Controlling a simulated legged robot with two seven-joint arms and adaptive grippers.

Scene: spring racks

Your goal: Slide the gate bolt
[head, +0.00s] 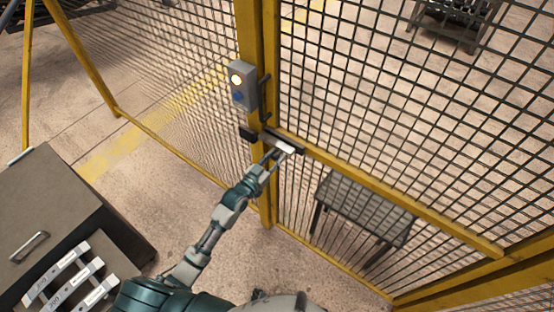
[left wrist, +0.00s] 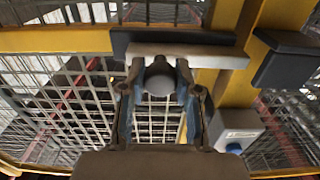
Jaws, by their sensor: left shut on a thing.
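The gate bolt is a pale flat bar (left wrist: 215,60) with a rounded grey knob (left wrist: 160,84) under it in the left wrist view. It lies along a dark housing (left wrist: 120,42) on the gate rail. The bar's right end is close to a dark catch block (left wrist: 285,62) on the post side; whether it enters the block I cannot tell. In the head view the pale bolt (head: 287,147) shows at the gripper tip, and the catch (head: 248,133) is to its left. My left gripper (head: 271,156) is shut on the knob, one finger each side. My right gripper is not in view.
A grey control box (head: 242,86) with a lit lamp and blue button hangs on the yellow post (head: 269,195) above the bolt. Yellow-framed mesh surrounds it. A low table (head: 365,207) is behind the mesh.

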